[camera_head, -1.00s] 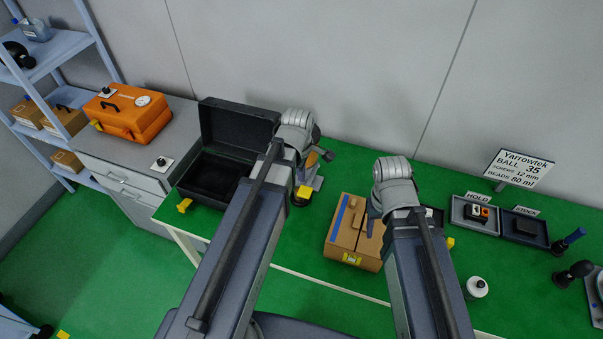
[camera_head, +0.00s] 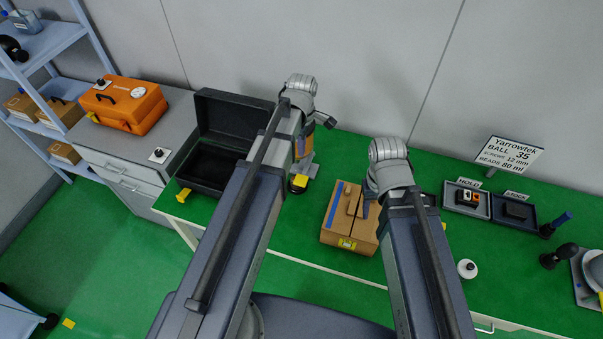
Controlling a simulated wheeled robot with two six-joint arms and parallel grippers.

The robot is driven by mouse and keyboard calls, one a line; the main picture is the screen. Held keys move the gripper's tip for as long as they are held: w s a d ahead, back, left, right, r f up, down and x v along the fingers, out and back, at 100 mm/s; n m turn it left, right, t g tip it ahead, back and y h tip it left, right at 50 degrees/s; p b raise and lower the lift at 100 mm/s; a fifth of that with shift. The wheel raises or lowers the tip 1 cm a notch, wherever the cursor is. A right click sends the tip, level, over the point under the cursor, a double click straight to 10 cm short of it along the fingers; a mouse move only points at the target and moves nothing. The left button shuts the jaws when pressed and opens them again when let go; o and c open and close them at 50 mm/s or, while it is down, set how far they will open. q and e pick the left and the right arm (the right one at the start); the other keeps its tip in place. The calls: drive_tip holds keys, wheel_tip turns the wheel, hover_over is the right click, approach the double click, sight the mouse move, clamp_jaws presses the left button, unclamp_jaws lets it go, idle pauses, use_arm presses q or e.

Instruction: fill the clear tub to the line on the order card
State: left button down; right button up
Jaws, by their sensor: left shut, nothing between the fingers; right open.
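The order card (camera_head: 510,152) stands at the back right and reads Yarrowtek, ball 35, screws 12 mm, beads 80 ml. I cannot make out a clear tub; my arms cover part of the bench. My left gripper (camera_head: 326,121) is shut and empty, mostly hidden behind its wrist, near a grey-based stand (camera_head: 309,169) with orange and yellow parts. My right gripper (camera_head: 368,203) is open, its fingers pointing down at the right part of a brown cardboard box (camera_head: 340,233) with a blue strip. I cannot tell whether they touch it.
An open black case (camera_head: 235,112) lies left on the green bench. Trays marked HOLD (camera_head: 456,206) and STOCK (camera_head: 495,215) hold small items at right. A white bottle (camera_head: 467,269) stands near the front edge. An orange case (camera_head: 125,105) sits on the grey cabinet.

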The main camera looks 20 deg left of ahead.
sight(301, 182)
use_arm(q)
drive_tip(key=shift+f, duration=0.1)
wheel_tip(301, 182, down, 14)
drive_tip(key=b, duration=1.4)
drive_tip(key=f+t+b, duration=0.1)
drive_tip(key=b, duration=0.1)
drive_tip(key=f+t+b, duration=0.1)
drive_tip(key=f+b, duration=0.3)
drive_tip(key=shift+s+f+t, duration=0.1)
drive_tip(key=shift+s+t, duration=0.25)
drive_tip(key=shift+t, duration=0.05)
drive_tip(key=shift+r+p, duration=0.35)
drive_tip(key=shift+r, duration=0.15)
drive_tip(key=shift+r+p, duration=0.65)
drive_tip(key=shift+p, duration=0.15)
